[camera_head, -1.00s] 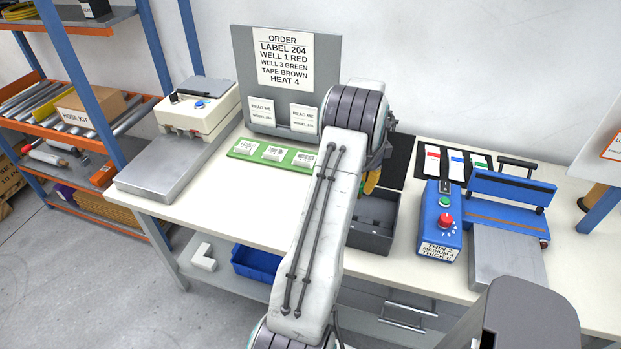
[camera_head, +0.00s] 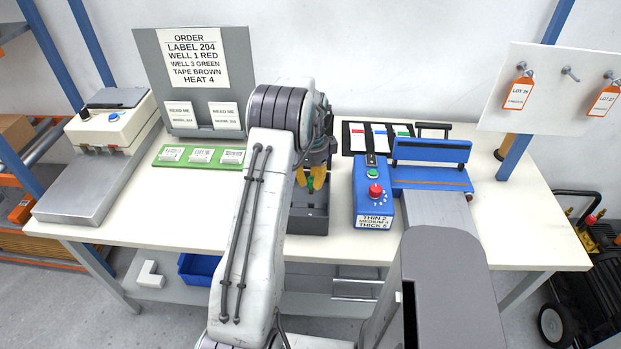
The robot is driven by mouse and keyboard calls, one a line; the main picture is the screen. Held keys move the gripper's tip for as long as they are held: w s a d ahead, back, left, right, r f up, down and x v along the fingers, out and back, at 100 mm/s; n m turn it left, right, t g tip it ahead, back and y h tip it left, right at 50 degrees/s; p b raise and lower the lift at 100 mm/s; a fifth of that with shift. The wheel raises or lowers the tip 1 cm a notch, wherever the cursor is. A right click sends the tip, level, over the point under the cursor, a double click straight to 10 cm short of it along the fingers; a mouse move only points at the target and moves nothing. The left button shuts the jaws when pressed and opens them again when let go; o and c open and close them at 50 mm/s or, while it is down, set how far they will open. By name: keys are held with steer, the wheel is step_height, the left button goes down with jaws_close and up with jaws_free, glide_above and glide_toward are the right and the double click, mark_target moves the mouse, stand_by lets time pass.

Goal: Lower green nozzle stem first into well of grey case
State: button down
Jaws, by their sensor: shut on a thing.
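My gripper (camera_head: 310,180) has yellow fingertips and is shut on the green nozzle (camera_head: 310,184), of which only a small green part shows between the fingers. It is over the back part of the grey case (camera_head: 308,222), an open dark grey box near the front edge of the table. My arm hides the case's left side, and the gripper hides its back. I cannot tell whether the nozzle's stem is inside a well or above it.
A blue control box (camera_head: 373,197) with green and red buttons and a blue sealer (camera_head: 431,178) stand right of the case. A dark mat with coloured cards (camera_head: 378,137) lies behind. A green label strip (camera_head: 201,157) and the order board (camera_head: 196,85) are at left.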

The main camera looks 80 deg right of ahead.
mark_target(311, 194)
steer(key=shift+f+b, duration=1.55)
steer(key=shift+f, duration=0.9)
steer(key=shift+f+b, duration=1.4)
steer(key=shift+f, duration=0.2)
stand_by(1.4)
steer(key=c, duration=1.1)
jaws_free()
step_height(311, 194, up, 12)
steer(key=shift+r, duration=0.1)
stand_by(0.4)
